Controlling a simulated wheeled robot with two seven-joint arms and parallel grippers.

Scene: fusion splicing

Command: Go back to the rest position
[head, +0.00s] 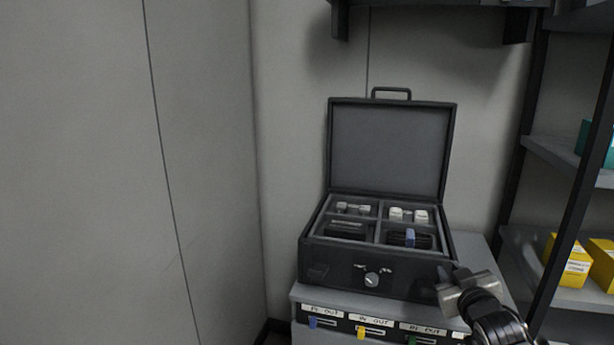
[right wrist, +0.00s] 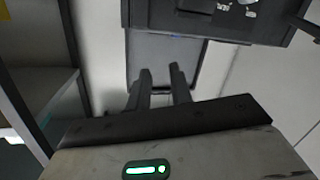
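My right gripper (head: 447,280) is in the lower right of the head view, near the front right corner of an open black case (head: 330,280). In the right wrist view its two dark fingers (right wrist: 162,74) stand apart with nothing between them. The case shows upside down beyond the fingers in that view. I cannot tell whether the gripper touches the case. My left gripper is not in view.
The case stands on a grey cabinet (head: 303,293) with labelled drawers. It has four compartments with small parts inside. A shelf rack (head: 560,150) with yellow boxes (head: 566,262) stands at the right. A bare wall fills the left.

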